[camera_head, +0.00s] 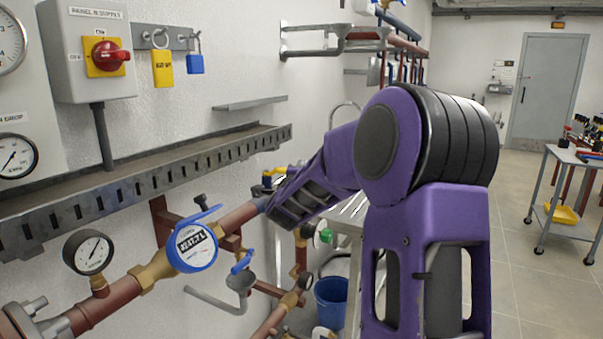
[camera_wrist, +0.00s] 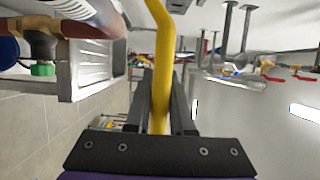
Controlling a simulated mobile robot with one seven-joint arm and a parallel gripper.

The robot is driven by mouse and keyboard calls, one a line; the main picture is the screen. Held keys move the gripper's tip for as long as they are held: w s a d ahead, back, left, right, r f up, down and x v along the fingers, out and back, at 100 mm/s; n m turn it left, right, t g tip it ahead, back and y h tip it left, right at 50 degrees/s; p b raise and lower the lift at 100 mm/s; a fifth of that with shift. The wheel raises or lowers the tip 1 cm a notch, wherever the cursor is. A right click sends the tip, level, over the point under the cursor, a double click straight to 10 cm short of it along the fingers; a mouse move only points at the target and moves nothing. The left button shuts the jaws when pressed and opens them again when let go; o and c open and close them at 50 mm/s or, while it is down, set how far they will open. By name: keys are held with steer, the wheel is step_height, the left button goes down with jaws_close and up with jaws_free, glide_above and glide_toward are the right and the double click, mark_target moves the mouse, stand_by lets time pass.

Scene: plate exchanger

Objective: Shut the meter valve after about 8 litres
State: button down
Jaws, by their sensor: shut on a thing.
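The round blue-rimmed water meter (camera_head: 192,248) sits on the brown pipe at lower left in the head view. Its lid is raised, and its face shows dark digits too small to read surely. In the wrist view, my gripper (camera_wrist: 164,88) is shut on a long yellow lever (camera_wrist: 163,45), with one dark finger on each side. The lever runs up out of the picture. In the head view my purple arm reaches left towards the pipe beyond the meter and hides the valve body and the grip.
A pressure gauge (camera_head: 89,252) stands on the pipe left of the meter. A perforated cable tray (camera_head: 150,175) runs along the wall above. A blue bucket (camera_head: 332,300) stands below my arm. A tool cart (camera_head: 570,190) stands at right; the floor before the grey door (camera_head: 548,90) is clear.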

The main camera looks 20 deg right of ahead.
steer(key=shift+a+f, duration=0.1)
stand_by(0.3)
steer(key=c, duration=0.8)
jaws_free()
steer(key=shift+s, duration=0.1)
steer(key=v, duration=1.2)
